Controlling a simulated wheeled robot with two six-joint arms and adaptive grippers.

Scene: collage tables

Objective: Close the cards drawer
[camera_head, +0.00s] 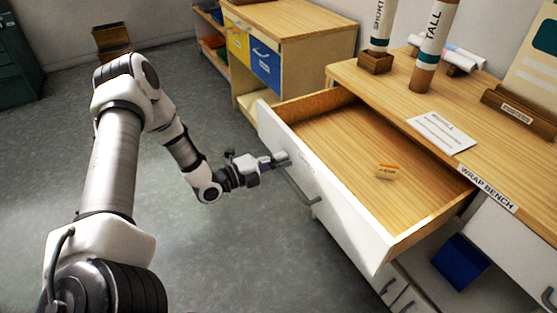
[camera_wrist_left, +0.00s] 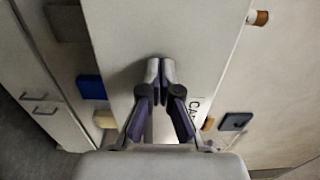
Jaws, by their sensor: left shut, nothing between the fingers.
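The cards drawer (camera_head: 345,228) is pulled far out of the wrap bench, with its white front facing my left arm. Its wooden inside is open to view and holds a small orange-and-white piece (camera_head: 388,172). A grey bar handle (camera_head: 300,193) is on the front. My left gripper (camera_head: 284,159) is shut and empty at the front, near the handle's upper end. In the left wrist view the closed fingertips (camera_wrist_left: 160,70) point at the white drawer front (camera_wrist_left: 205,35), touching or almost so. A label starting "CA" (camera_wrist_left: 195,108) is partly hidden by a finger. My right gripper is out of view.
The wrap bench top (camera_head: 400,110) carries a white card (camera_head: 441,132), tubes (camera_head: 434,45) and a wooden stand (camera_head: 520,115). A blue bin (camera_head: 461,262) sits below. Another bench (camera_head: 300,30) stands behind. The grey floor beside my left arm is clear.

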